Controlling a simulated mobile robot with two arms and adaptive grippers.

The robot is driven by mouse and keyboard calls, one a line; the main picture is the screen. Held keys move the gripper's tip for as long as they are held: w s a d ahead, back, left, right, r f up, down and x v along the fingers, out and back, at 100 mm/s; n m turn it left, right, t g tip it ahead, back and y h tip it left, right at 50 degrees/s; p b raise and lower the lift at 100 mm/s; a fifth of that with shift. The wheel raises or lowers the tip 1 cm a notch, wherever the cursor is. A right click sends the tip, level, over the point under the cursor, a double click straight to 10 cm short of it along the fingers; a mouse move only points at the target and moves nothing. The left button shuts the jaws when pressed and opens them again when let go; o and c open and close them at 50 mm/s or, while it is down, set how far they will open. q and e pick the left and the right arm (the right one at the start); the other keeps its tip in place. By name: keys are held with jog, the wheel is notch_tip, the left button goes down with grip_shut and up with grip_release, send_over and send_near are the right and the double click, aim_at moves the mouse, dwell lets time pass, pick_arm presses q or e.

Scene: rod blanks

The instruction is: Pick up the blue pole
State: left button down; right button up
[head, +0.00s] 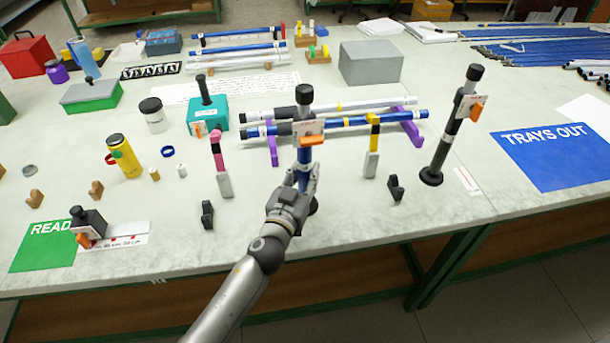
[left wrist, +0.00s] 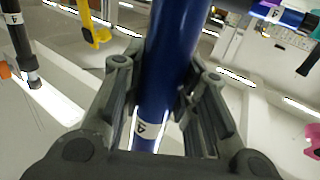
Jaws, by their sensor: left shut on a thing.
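An upright blue pole (head: 304,178) with a black cap stands near the middle of the table in the head view. A white tag and an orange clip sit near its top. My left gripper (head: 306,182) is shut on its lower part. In the left wrist view the blue pole (left wrist: 171,50) runs between the two fingers of the left gripper (left wrist: 166,92), with a white label low on it. The gripper partly hides the pole's black base, so I cannot tell whether it touches the table. My right gripper is not in view.
Behind, a blue rod (head: 375,120) and a white rod lie across purple stands (head: 409,126). A black pole (head: 448,135) stands to the right, a pink-topped clamp (head: 217,160) to the left and a yellow-topped one (head: 373,145) to the right. The front table edge is mostly clear.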

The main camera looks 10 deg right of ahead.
aim_at(303, 168)
pick_arm(q)
jog(key=shift+r, duration=0.75)
notch_tip(303, 168, up, 2)
jog(key=shift+s+r+p, duration=0.15)
jog(key=shift+r+p, duration=0.1)
jog(key=shift+p, duration=0.35)
jog(key=s+r, duration=0.3)
jog(key=s+r+p, duration=0.1)
jog(key=r, duration=0.1)
jog(key=shift+s+a, duration=0.15)
jog(key=shift+a, duration=0.25)
jog(key=s+a+r+b, duration=0.1)
jog(key=s+r, duration=0.3)
jog(key=s, duration=0.5)
jog(key=shift+s+a, duration=0.15)
jog(key=shift+a, duration=0.1)
